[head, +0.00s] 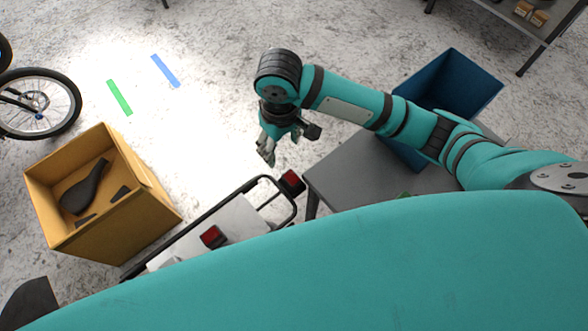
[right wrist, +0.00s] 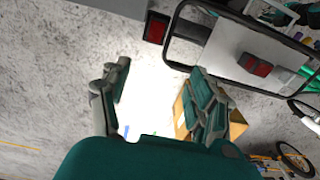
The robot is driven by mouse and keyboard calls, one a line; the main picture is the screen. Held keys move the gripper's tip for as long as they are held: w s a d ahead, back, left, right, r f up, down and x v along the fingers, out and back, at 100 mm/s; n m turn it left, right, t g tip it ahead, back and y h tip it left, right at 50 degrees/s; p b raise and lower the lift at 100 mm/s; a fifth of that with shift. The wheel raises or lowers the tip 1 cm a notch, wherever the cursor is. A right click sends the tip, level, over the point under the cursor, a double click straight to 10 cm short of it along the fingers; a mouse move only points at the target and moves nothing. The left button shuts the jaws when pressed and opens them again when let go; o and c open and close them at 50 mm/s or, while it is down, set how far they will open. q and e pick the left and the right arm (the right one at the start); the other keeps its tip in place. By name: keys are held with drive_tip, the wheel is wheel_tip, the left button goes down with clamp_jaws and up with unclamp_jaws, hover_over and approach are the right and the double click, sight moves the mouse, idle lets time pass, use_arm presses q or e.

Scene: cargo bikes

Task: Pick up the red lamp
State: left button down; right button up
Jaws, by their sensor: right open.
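Two red lamps with dark housings show. One red lamp (head: 292,182) is at the end of the bike's black tube rack (head: 232,193), by the grey table's edge; it also shows at the top of the right wrist view (right wrist: 156,28). The other red lamp (head: 213,237) is on the light rack plate, and in the right wrist view (right wrist: 255,65) it is inside the frame. My right gripper (head: 267,153) is open and empty, above and left of the rack-end lamp in the head view, apart from both lamps. My left gripper is not in view.
A yellow box (head: 150,210) with a black saddle (head: 84,188) stands left of the rack. A blue bin (head: 465,80) is by the grey table (head: 345,180). A bike wheel (head: 62,104) is at left. Floor around the green strip (head: 119,97) and blue strip (head: 165,71) is clear.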

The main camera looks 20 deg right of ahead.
hover_over(288, 174)
drive_tip(key=shift+h, duration=0.3)
wheel_tip(288, 174, down, 11)
drive_tip(key=shift+a+r, duration=0.1)
drive_tip(key=shift+f, duration=0.45)
wheel_tip(288, 174, down, 5)
drive_tip(key=shift+r, duration=0.1)
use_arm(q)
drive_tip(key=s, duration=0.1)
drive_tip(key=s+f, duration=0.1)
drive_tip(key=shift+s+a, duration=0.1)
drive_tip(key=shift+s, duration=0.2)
use_arm(e)
drive_tip(key=c, duration=1.3)
